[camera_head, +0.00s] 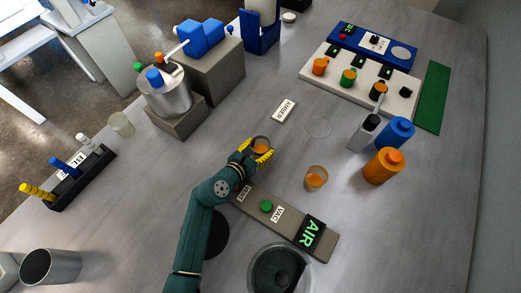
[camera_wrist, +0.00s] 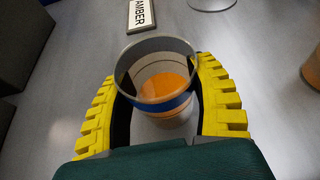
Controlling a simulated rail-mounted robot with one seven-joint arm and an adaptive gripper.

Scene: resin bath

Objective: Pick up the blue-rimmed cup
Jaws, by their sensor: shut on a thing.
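The cup in my gripper (camera_wrist: 160,92) is clear, with a grey upper edge, a blue band and orange liquid inside. In the wrist view the cup (camera_wrist: 166,103) stands upright between the two yellow ridged fingers, one on each side. In the head view my gripper (camera_head: 255,154) is shut on this cup (camera_head: 262,142), left of the table's centre. The fingers partly hide its sides. I cannot tell whether its base touches the table.
A second cup with orange liquid (camera_head: 316,178) stands to the right. The AMBER label (camera_head: 285,110) and a clear round dish (camera_head: 318,128) lie beyond my gripper. The AIR/VAC bar (camera_head: 290,222) is close on the near side. Orange (camera_head: 384,167) and blue (camera_head: 396,133) bottles stand right.

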